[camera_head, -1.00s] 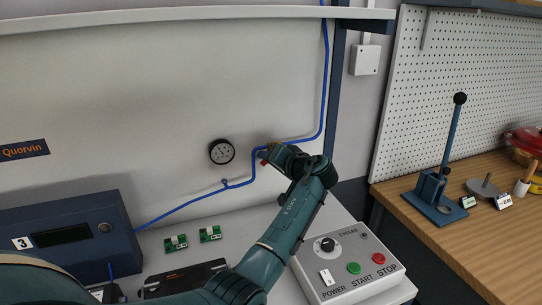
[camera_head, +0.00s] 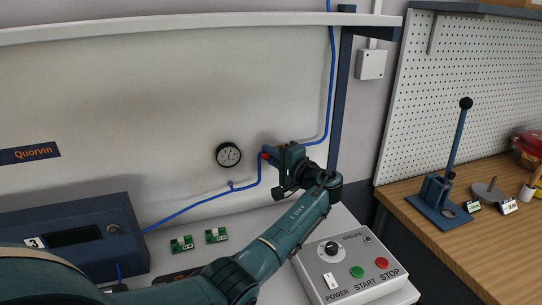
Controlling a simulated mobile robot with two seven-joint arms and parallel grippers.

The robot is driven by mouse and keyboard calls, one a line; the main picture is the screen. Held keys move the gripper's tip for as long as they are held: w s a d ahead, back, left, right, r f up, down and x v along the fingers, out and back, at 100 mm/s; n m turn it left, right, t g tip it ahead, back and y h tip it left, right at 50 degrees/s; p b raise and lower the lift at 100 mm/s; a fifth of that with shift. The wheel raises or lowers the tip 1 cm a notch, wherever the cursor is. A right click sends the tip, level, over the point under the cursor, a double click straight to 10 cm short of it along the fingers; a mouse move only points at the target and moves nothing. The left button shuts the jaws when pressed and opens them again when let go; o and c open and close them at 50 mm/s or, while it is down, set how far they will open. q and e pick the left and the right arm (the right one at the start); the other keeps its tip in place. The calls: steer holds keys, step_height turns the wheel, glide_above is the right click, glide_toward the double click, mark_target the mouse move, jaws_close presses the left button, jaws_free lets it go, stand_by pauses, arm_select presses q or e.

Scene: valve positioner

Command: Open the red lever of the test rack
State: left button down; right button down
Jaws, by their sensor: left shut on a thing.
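The red lever (camera_head: 265,155) shows as a small red piece on the blue air line at the back panel, right of the round gauge (camera_head: 228,155). Most of the lever is hidden by my left gripper (camera_head: 272,158). My left gripper is at the lever, shut on it, with its dark body to the right of the red piece. My left arm reaches in from the lower left across the bench. My right gripper is not in view.
A control box (camera_head: 356,268) with a knob and green and red buttons sits on the bench at lower right. Green circuit boards (camera_head: 216,236) and a blue instrument box (camera_head: 72,240) stand to the left. A lever press (camera_head: 446,190) stands on the wooden bench.

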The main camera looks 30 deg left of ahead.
arm_select(q)
steer(key=shift+r, duration=0.15)
stand_by(0.4)
steer(key=c, duration=1.4)
jaws_free()
steer(key=shift+c, duration=0.2)
steer(key=b+v, duration=0.3)
steer(key=v, duration=1)
steer(key=shift+d, duration=0.1)
